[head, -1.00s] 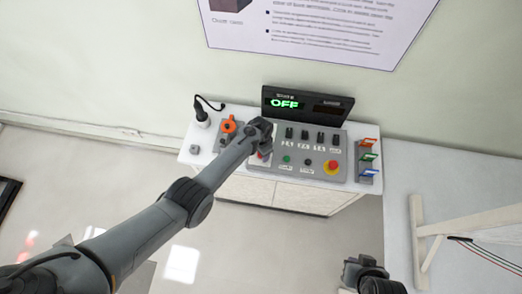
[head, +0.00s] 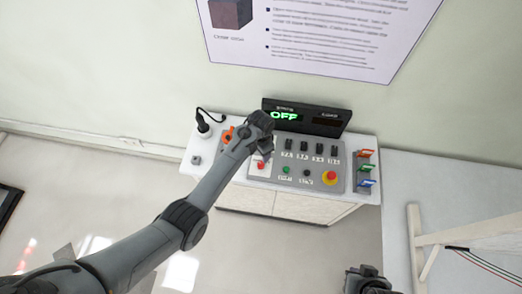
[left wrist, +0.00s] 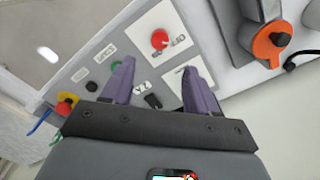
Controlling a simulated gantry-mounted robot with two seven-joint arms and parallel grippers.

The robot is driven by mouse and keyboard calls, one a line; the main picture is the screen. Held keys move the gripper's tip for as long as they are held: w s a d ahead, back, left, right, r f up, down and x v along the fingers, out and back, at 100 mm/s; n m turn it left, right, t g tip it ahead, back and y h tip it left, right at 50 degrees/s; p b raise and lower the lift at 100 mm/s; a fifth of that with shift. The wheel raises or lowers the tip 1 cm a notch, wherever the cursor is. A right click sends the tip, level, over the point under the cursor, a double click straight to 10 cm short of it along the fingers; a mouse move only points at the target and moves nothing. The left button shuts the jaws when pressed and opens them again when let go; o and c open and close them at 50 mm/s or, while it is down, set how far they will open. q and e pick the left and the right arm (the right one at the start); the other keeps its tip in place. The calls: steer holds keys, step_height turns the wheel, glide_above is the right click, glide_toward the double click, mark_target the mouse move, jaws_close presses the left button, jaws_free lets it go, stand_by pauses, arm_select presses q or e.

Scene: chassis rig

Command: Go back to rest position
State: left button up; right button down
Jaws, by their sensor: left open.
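My left gripper (head: 262,130) is over the left part of the grey control panel (head: 310,188), beside the black display (head: 325,121) that reads OFF in green. In the left wrist view its two purple fingers (left wrist: 158,84) are spread apart with nothing between them. A red knob (left wrist: 160,40) on a white plate lies beyond the fingertips; it also shows below the gripper in the head view (head: 261,165). My right gripper (head: 366,277) is at the bottom edge of the head view, and its fingers cannot be made out.
An orange rotary switch (head: 228,134) and a black plug (head: 203,127) are left of the panel. A red and yellow emergency button (head: 330,178) is at its right. Coloured clips (head: 366,170) stand at the right edge. A white frame with wires (head: 470,236) is farther right.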

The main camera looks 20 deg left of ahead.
stand_by(0.4)
arm_select(q)
steer(key=s+a+f+g+p, duration=0.2)
steer(key=s+f, duration=0.7)
steer(key=s, duration=0.3)
steer(key=s+a+f+p, duration=0.1)
steer(key=s+a+p, duration=0.1)
steer(key=s, duration=1.3)
steer(key=s+a+r+n+p, duration=0.1)
steer(key=s+a+r+n, duration=0.1)
steer(key=s+r, duration=0.55)
steer(key=w+r+n+t, duration=0.1)
steer(key=w+r+t, duration=0.1)
steer(key=r, duration=0.8)
steer(key=w+d+r+n+t, duration=0.1)
steer(key=w+r+t, duration=0.1)
steer(key=r, duration=0.8)
steer(key=shift+t+p, duration=0.4)
steer(key=shift+t, duration=0.4)
steer(key=shift+w+d, duration=0.1)
